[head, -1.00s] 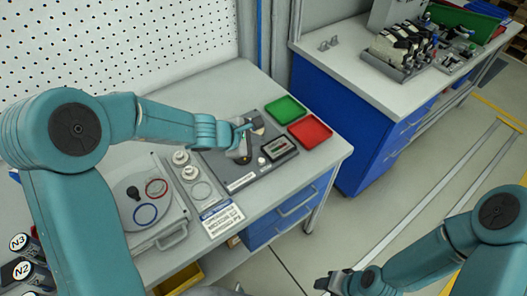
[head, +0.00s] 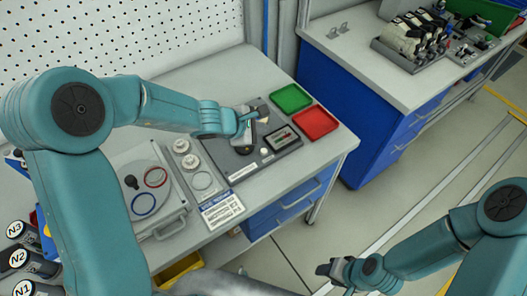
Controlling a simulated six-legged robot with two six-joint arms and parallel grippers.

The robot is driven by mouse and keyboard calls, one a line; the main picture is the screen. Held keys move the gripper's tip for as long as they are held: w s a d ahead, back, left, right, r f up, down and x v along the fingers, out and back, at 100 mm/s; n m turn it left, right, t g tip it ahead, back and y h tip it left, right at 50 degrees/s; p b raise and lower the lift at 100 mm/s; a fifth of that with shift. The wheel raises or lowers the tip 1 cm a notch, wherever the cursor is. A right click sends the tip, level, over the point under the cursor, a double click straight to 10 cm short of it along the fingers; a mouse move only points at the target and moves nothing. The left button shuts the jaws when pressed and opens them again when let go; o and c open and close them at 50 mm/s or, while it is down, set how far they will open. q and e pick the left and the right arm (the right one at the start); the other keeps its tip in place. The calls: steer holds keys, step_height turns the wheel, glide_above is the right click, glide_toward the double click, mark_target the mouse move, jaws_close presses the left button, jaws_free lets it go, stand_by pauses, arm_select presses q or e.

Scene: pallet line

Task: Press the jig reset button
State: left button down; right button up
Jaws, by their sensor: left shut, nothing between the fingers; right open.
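The jig (head: 243,168) is a dark grey plate on the grey workbench, with a small display (head: 281,138) on its right part. A small pale round button (head: 264,151) sits left of the display; I take it for the reset button, but its label is too small to read. My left gripper (head: 252,120) is shut and empty over the back part of the jig, behind the pale button. It hides part of the jig, and I cannot tell whether it touches anything there. My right gripper (head: 322,269) is open and empty at the lower right, over the floor.
Green (head: 291,98) and red (head: 315,121) trays lie right of the jig. Left of it are a strip with round parts (head: 182,146), a label card (head: 221,209) and a lidded case (head: 150,186) with rings. A second blue workbench (head: 352,110) stands behind right.

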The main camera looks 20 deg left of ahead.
arm_select(q)
steer(key=b, duration=0.5)
glide_above(262, 155)
step_height(262, 155, down, 7)
steer(key=shift+r, duration=0.1)
steer(key=shift+s+a+f+b, duration=0.1)
steer(key=shift+f+b, duration=0.15)
steer(key=shift+b, duration=0.3)
steer(key=shift+f, duration=0.1)
steer(key=shift+w, duration=0.25)
steer(key=shift+s, duration=0.2)
steer(key=shift+w, duration=0.1)
steer(key=shift+w, duration=0.1)
steer(key=shift+s, duration=0.2)
steer(key=shift+w, duration=0.15)
